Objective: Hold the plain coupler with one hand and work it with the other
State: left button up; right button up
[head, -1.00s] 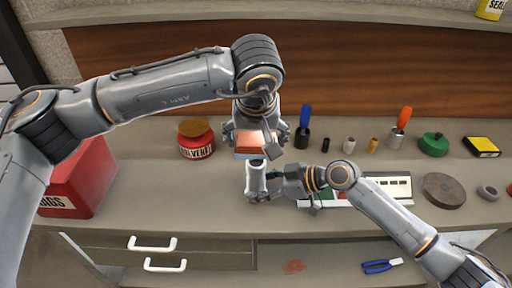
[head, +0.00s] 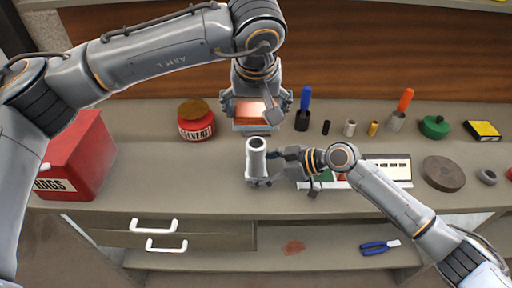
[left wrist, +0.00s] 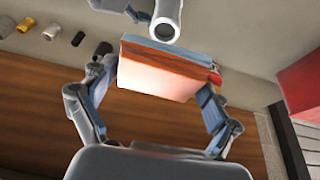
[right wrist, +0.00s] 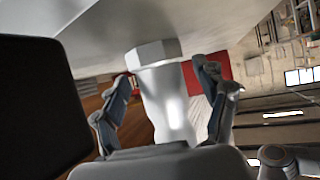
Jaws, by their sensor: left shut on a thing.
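The plain coupler (head: 257,160) is a grey metal tube, upright, with its open end facing up. My right gripper (head: 262,181) is around its lower part. The right wrist view shows the coupler (right wrist: 168,100), with a hexagonal end, between the fingers, which appear shut on it. My left gripper (head: 256,108) is shut on an orange-and-blue block (head: 254,114), held behind and apart from the coupler's open end. In the left wrist view the block (left wrist: 160,70) sits between the fingers, with the coupler's round opening (left wrist: 163,28) beyond it.
A red solvent jar (head: 195,124) and red rags box (head: 80,155) stand left on the bench (head: 180,180). A blue-handled tool (head: 304,110), small fittings, an orange-handled tool (head: 401,110) and a green part (head: 435,127) stand right. A white tray (head: 392,169) lies behind my right arm.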

jog(key=shift+r, duration=0.15)
jog(key=v, duration=1.1)
jog(key=shift+s+d, duration=0.15)
jog(key=shift+d, duration=0.25)
